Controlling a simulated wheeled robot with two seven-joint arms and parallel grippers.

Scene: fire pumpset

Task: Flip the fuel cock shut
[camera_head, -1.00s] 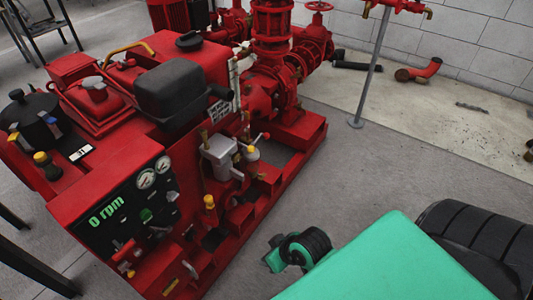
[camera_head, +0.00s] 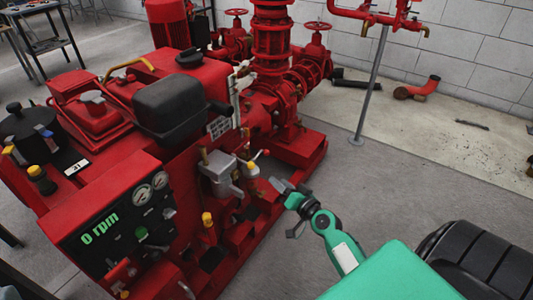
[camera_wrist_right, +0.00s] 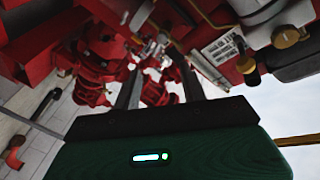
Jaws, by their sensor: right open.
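On the side of the red pumpset (camera_head: 180,75) a grey box-shaped fitting (camera_head: 219,172) stands beside a small bowl-like fitting with a short lever and red knob (camera_head: 265,153). That lever may be the fuel cock; I cannot be sure which part is the cock. My right gripper (camera_head: 286,204) is open and empty, just right of and below this fitting, apart from it as far as I can tell. In the right wrist view its two fingers (camera_wrist_right: 161,88) are spread, with red pump parts beyond them. My left gripper is not in view.
The control panel (camera_head: 120,225) reads 0 rpm. Yellow-capped parts (camera_head: 208,219) stick up along the engine's side.

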